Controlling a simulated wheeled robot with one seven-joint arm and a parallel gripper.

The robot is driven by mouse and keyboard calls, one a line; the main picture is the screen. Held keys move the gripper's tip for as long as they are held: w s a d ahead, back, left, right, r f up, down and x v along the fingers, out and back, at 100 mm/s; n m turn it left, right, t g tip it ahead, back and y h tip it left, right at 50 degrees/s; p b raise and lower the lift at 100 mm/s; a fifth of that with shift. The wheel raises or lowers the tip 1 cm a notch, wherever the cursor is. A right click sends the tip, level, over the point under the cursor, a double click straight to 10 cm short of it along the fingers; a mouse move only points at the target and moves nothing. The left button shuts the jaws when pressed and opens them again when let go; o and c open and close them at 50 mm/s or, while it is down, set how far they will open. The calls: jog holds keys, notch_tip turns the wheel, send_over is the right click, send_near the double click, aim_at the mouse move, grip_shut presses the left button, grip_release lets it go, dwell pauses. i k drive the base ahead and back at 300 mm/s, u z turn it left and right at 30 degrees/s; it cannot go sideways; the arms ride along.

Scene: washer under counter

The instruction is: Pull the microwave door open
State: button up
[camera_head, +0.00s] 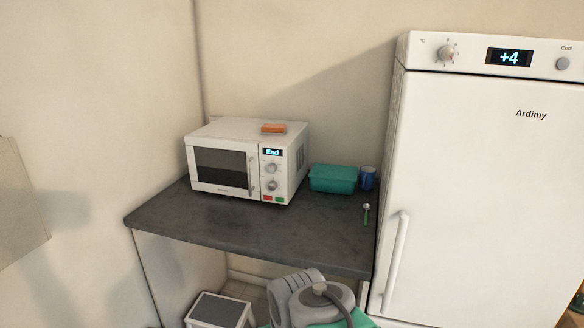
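The white microwave (245,160) stands at the back left of the dark counter. Its door (219,170), with a dark window, looks shut. A vertical handle (251,174) runs along the door's right edge, left of the control panel. The panel display (272,152) reads "End". My gripper is not clearly visible; grey rounded parts of my own arm show at the bottom middle, below the counter's front edge.
An orange block (273,129) lies on top of the microwave. A teal container (333,178), a blue cup (367,178) and a small green-handled utensil (366,213) are right of it. A white fridge (490,180) stands at the right. The counter (230,222) before the microwave is clear.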

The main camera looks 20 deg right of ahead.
aim_at(231, 167)
jog(key=z, duration=0.5)
jog(key=i, duration=0.85)
jog(key=u, duration=1.35)
